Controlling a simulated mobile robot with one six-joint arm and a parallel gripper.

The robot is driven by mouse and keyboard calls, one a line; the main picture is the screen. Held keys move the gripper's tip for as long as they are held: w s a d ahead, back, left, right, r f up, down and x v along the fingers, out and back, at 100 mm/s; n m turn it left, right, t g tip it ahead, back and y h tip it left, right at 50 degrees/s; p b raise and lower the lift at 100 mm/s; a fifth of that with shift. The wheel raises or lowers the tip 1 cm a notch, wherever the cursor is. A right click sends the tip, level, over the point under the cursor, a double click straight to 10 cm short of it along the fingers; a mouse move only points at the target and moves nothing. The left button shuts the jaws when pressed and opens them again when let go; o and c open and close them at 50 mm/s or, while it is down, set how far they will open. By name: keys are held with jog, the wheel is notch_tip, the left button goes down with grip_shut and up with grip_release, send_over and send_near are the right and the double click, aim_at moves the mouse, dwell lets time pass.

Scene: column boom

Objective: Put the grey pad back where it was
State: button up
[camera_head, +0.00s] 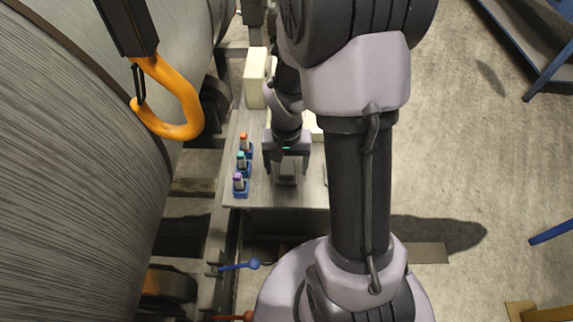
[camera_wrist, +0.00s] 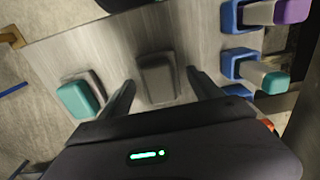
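The grey pad (camera_wrist: 158,75) is a dark grey block on the grey metal table in the wrist view. It lies just ahead of my gripper (camera_wrist: 160,80), between the two fingers in the picture, with a gap on each side. My gripper is open and its fingers do not visibly touch the pad. In the head view my gripper (camera_head: 287,150) points down over the table, with a grey block (camera_head: 286,173) below it. How high the fingertips are above the table is hard to tell.
A teal pad (camera_wrist: 79,99) on a grey base lies left of the fingers in the wrist view. Blue holders with purple (camera_head: 239,182), teal (camera_head: 241,160) and orange-topped (camera_head: 244,142) pieces line the table's left edge. A cream box (camera_head: 256,78) stands behind; an orange hook (camera_head: 176,105) hangs left.

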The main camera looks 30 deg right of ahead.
aim_at(286, 166)
notch_tip(286, 166, up, 12)
jog(key=p, duration=0.5)
jog(key=shift+r, duration=0.15)
